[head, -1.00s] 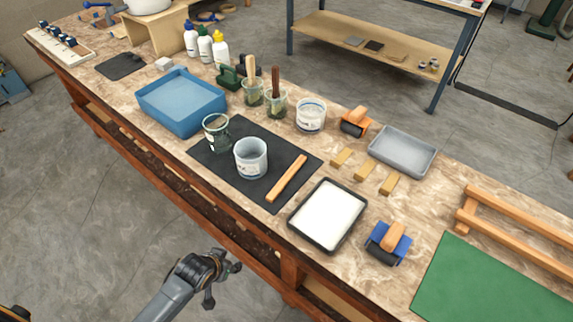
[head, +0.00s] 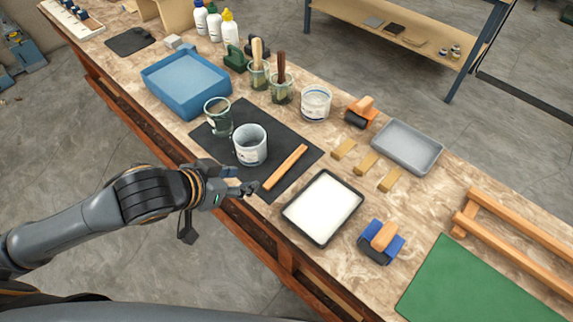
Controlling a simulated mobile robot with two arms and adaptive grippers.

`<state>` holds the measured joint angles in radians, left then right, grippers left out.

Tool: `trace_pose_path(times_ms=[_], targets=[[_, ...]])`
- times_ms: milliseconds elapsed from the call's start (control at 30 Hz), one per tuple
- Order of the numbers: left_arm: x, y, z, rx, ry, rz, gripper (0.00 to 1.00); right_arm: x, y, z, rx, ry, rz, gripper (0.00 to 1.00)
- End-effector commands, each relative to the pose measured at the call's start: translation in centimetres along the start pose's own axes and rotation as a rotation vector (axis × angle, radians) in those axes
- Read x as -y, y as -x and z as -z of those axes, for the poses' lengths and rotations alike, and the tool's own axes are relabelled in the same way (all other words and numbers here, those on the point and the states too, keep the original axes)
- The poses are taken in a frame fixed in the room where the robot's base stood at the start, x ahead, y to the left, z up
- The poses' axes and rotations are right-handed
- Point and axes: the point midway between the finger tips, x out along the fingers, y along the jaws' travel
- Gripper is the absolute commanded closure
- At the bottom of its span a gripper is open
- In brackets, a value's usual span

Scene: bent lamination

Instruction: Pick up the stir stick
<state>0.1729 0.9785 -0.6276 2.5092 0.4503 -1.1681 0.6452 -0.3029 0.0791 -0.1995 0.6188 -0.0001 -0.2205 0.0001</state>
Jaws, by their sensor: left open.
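The stir stick (head: 286,167) is a flat, light wooden strip. It lies at a slant on the black mat (head: 238,110), to the right of the white tub (head: 250,144). My left gripper (head: 251,188) is at the front edge of the bench, close to the near end of the stick. It is open and holds nothing that I can see; its fingers look small and are partly hidden by the wrist. I cannot tell how high it is above the mat. My right gripper is not in view.
A black-rimmed tray with white contents (head: 322,207) lies right of the stick. A blue bin (head: 186,80) is at the back left. A blue roller with a wooden handle (head: 381,242) sits at the right.

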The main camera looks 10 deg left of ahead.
Motion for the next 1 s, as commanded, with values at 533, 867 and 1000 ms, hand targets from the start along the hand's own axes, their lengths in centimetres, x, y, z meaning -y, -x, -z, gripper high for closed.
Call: trace_pose_path(times_ms=[533,867,1000], targets=[[-0.1,-7.8,-0.1,0.0,0.002,0.0,0.55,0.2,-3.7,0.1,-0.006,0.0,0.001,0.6],[-0.6,-11.1,-0.3,0.001,0.002,-0.002,0.55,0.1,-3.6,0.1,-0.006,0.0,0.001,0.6],[-0.6,-13.0,-0.3,0.0,0.0,0.0,0.55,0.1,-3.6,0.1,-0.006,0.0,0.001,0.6]])
